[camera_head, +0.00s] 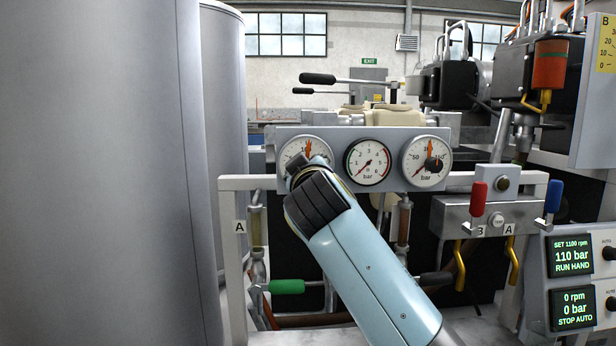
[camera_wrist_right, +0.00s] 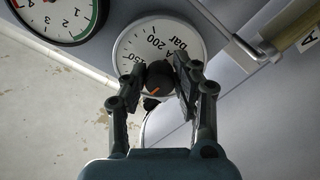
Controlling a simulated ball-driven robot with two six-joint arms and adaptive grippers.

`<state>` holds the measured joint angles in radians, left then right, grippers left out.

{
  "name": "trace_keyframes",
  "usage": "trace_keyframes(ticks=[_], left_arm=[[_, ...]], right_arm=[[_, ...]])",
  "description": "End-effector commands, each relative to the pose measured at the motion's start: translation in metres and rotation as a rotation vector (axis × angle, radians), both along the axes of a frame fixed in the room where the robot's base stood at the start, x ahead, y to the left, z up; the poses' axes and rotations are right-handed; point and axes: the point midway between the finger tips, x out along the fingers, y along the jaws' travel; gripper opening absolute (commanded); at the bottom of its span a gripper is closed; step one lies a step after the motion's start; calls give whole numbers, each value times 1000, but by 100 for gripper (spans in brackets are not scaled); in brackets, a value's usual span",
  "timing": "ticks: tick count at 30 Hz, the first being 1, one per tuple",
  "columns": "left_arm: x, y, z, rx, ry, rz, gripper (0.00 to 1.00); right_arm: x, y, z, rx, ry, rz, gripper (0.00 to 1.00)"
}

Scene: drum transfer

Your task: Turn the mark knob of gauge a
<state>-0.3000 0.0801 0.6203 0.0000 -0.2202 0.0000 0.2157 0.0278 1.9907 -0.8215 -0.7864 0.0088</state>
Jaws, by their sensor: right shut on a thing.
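Gauge a (camera_head: 291,152) is the left round white dial on the grey panel. My right gripper (camera_head: 311,166) is in front of it and covers its lower part. In the right wrist view, gauge a (camera_wrist_right: 139,42) appears upside down. Its dark mark knob (camera_wrist_right: 159,77) with an orange mark sits between the fingers of my right gripper (camera_wrist_right: 164,80), which is shut on it. An orange pointer tip (camera_head: 309,146) shows near the top of the dial in the head view. My left gripper is not in view.
The panel (camera_head: 330,133) also holds a middle gauge (camera_head: 368,162) and a right gauge (camera_head: 427,163) with a dark knob. Red (camera_head: 478,198) and blue (camera_head: 553,197) levers stand at right. A green-handled lever (camera_head: 287,287) is below. Large grey drums (camera_head: 100,170) fill the left.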

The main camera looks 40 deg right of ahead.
Motion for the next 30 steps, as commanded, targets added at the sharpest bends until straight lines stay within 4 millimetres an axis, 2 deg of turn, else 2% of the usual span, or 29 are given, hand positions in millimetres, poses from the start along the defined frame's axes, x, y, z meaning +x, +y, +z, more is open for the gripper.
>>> trace_keyframes(ticks=[1, 9, 24, 25, 30], left_arm=[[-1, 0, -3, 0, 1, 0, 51], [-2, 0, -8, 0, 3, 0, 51], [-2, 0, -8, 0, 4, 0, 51], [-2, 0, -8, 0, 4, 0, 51], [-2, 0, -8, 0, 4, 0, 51]], right_arm=[[0, 0, -6, 22, -2, -2, 0], [0, 0, -5, 96, -47, -1, 0], [0, 0, -6, 111, -54, -2, 0], [0, 0, -6, 110, -53, -2, 30], [0, 0, -4, 109, -57, -2, 51]])
